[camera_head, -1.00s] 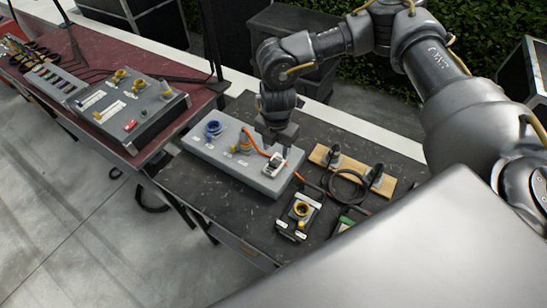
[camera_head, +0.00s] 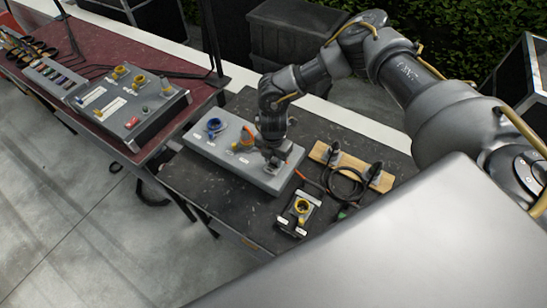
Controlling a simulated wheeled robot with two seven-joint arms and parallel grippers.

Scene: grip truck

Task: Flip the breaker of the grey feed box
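The grey feed box (camera_head: 225,165) lies on the dark table. It bears a blue socket (camera_head: 214,125) at its left and a yellow socket (camera_head: 242,143) with an orange cable near its middle. My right gripper (camera_head: 273,160) points down over the right part of the box, at the place of the breaker. The gripper covers the breaker, so its lever position is hidden. I cannot tell whether the fingers touch it or are open or shut. My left gripper is not in view.
A small black box with a yellow ring (camera_head: 301,206) stands in front on the table. A wooden board with black plugs (camera_head: 377,180) and a coiled black cable lie to the right. Another grey panel (camera_head: 120,92) stands on the red table at left.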

